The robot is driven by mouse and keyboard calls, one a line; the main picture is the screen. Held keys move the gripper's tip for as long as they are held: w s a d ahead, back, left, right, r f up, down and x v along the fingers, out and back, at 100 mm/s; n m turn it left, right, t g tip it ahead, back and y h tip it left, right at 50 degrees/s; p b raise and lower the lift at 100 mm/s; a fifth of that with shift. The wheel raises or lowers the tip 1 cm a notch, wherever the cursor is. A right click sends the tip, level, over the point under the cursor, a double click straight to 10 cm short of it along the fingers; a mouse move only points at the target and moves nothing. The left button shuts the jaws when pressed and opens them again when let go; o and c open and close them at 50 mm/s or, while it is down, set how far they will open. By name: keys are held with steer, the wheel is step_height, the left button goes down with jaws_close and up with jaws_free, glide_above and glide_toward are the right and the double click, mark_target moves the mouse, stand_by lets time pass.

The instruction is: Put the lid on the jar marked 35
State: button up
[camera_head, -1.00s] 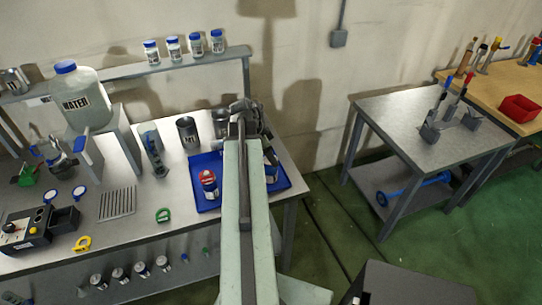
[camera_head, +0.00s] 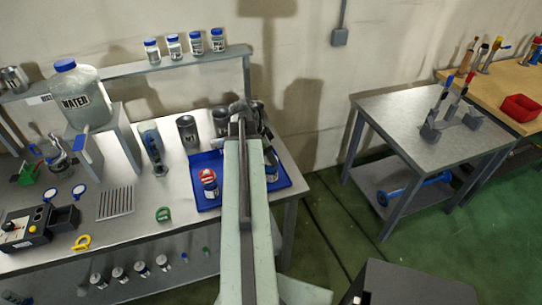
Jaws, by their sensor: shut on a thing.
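A blue tray (camera_head: 207,203) lies on the bench, partly behind my arm. A small jar (camera_head: 209,183) with a red and white top stands in its left part. A second jar (camera_head: 271,165) stands in the tray to the right of my arm and is partly hidden by it. I cannot read a number 35 on either jar. My gripper (camera_head: 246,112) is at the far end of my arm, above the back of the tray. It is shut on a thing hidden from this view. I cannot make out a loose lid.
Metal beakers (camera_head: 188,131) stand behind the tray. A water jug (camera_head: 81,97) is on a stand at left, and several blue-capped jars (camera_head: 196,43) line the shelf. A green clip (camera_head: 163,214) lies left of the tray. A second table (camera_head: 403,127) stands at right, across a floor gap.

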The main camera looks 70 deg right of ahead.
steer(key=shift+f, duration=0.2)
stand_by(0.3)
steer(key=o, duration=1.9)
steer(key=shift+r, duration=0.1)
step_height(320, 180, up, 7)
steer(key=p, duration=0.6)
steer(key=shift+p, duration=0.4)
